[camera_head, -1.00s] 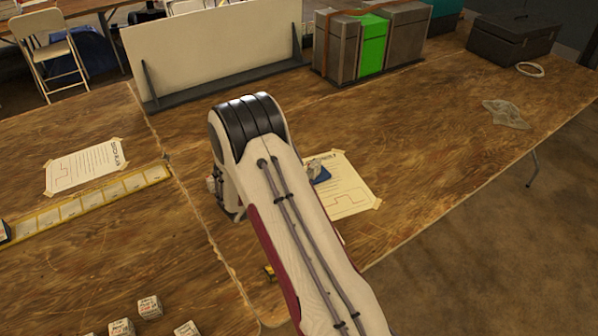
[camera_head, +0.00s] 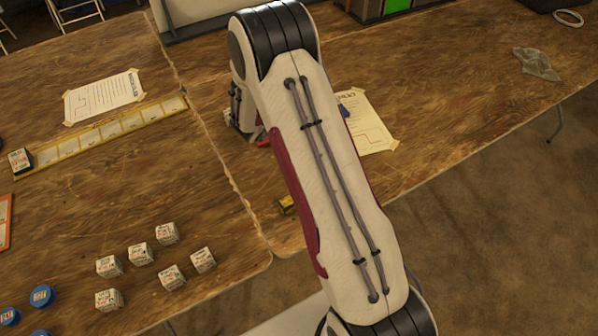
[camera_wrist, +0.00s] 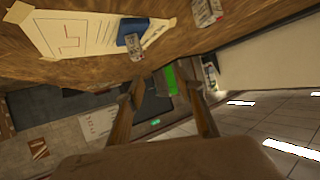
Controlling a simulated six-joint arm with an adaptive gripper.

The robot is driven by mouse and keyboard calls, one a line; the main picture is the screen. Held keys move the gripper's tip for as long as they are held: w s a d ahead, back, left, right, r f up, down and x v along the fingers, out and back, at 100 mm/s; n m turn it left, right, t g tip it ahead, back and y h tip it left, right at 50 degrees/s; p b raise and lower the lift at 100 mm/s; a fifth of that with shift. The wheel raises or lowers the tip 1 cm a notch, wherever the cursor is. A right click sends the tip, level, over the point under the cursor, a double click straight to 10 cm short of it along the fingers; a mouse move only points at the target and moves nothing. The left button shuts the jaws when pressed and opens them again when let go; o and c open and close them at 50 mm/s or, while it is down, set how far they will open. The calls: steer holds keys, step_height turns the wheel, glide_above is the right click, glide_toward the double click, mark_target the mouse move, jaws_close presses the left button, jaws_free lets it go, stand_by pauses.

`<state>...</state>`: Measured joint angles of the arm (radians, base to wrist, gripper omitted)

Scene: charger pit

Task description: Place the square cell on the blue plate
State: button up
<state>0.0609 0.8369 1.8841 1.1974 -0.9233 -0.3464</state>
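The blue plate (camera_head: 343,111) lies on a paper sheet on the right table, mostly hidden behind my arm. In the wrist view the blue plate (camera_wrist: 131,29) shows more fully, with a small printed pale cell (camera_wrist: 134,47) overlapping its edge; I cannot tell whether it rests on it. Several white printed square cells, one of them the nearest to the seam (camera_head: 203,259), sit on the left table. My gripper (camera_wrist: 158,75) has its fingers apart with nothing visible between them. In the head view its fingers are hidden behind my arm.
A yellow strip (camera_head: 96,135) crosses the left table with a dark-and-white cell (camera_head: 20,160) at its end. Blue round pieces (camera_head: 41,296) lie at lower left. A seam divides the tables. A crumpled bag (camera_head: 537,64) lies far right; bare wood surrounds it.

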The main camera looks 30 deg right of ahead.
steer(key=w+a+r+n+t+y, duration=0.2)
steer(key=w+a+r+y, duration=0.1)
steer(key=a+r, duration=0.35)
steer(key=s+a+r+n+t+y, duration=0.2)
steer(key=s+a+r+n+y, duration=0.45)
steer(key=a+r, duration=0.9)
steer(key=s+a+r+n+g+y, duration=0.1)
steer(key=s+a+r+y, duration=0.1)
steer(key=s, duration=0.6)
steer(key=s+a+r+n+g+y, duration=0.1)
steer(key=s+a+r, duration=0.1)
steer(key=s, duration=0.6)
steer(key=s+d+f+n+g, duration=0.1)
steer(key=s, duration=0.8)
steer(key=s+d+f+n+g+h, duration=0.1)
steer(key=s+f+g, duration=0.1)
steer(key=s, duration=0.8)
steer(key=shift+s+d, duration=0.25)
